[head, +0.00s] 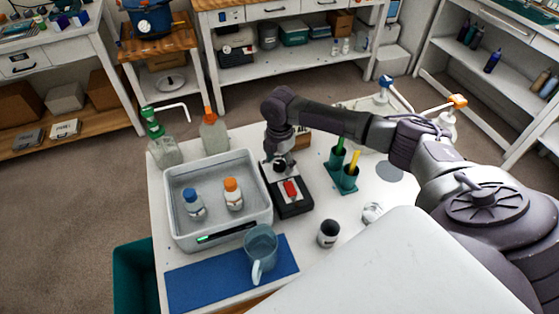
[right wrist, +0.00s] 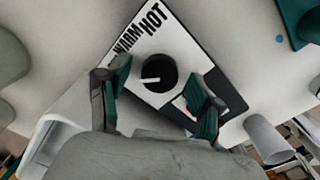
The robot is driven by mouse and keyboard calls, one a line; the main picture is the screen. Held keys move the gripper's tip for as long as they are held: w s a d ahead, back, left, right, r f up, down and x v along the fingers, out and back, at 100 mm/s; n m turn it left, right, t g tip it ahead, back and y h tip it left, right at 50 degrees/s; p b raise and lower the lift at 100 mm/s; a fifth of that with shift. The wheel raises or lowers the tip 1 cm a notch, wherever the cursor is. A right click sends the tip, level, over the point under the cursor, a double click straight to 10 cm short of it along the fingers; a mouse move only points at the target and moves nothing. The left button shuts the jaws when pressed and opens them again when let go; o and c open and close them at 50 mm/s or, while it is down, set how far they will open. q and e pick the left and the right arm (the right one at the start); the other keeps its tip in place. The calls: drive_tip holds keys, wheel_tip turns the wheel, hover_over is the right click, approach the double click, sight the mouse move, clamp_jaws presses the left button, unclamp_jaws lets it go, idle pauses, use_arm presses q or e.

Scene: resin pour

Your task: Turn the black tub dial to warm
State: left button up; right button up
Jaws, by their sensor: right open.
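The black tub dial (right wrist: 157,70) is a round knob with a white pointer mark on a white panel (right wrist: 174,37). In the head view my right gripper (head: 279,148) is above the far end of the black control box (head: 291,208). My left gripper is out of view.
The grey tub (head: 218,238) with two small bottles stands left of the box. A dark cup (head: 328,234) and a green holder (head: 341,184) stand to the right.

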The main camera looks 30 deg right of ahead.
drive_tip(key=c, duration=1.2)
drive_tip(key=shift+o, duration=0.2)
drive_tip(key=shift+r+m+p, duration=0.25)
drive_tip(key=shift+m+p, duration=0.55)
drive_tip(key=shift+p, duration=0.4)
drive_tip(key=m+p, duration=0.3)
drive_tip(key=shift+p, duration=0.3)
drive_tip(key=m+p, duration=0.2)
drive_tip(key=m, duration=0.1)
use_arm(q)
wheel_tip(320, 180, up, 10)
drive_tip(key=p, duration=0.1)
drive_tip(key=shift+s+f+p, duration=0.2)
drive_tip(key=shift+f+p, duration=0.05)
drive_tip(key=shift+p, duration=0.05)
use_arm(e)
drive_tip(key=shift+f+m, duration=0.15)
drive_tip(key=shift+m, duration=0.85)
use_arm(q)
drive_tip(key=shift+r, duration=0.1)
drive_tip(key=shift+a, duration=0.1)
use_arm(e)
drive_tip(key=o, duration=1.2)
drive_tip(key=shift+c, duration=0.2)
